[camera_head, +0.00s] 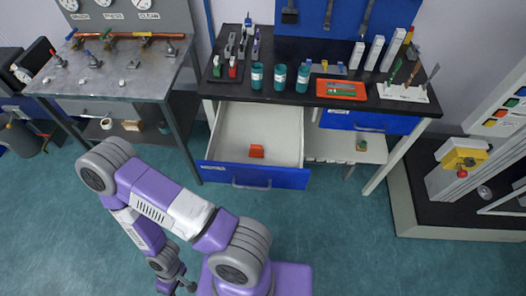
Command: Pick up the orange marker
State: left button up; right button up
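A small orange-red block-like object (257,151) lies in the open drawer (235,122) under the black-topped bench. It is too small to tell whether it is the orange marker. No other thing is clearly a marker in this view. My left gripper (178,284) is low at the bottom of the view, hanging over the floor, well below and left of the drawer. It is dark and small, and I cannot tell whether its fingers are open. My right gripper is not in view.
The black bench top (330,105) holds several teal cups (280,77), an orange tray (341,89), white boxes (375,53) and tools. The blue drawer front (255,175) juts out. A grey table (110,80) stands left. Floor in front is clear.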

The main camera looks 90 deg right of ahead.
aim_at(255, 150)
jog(key=k, duration=1)
jog(key=z, duration=0.2)
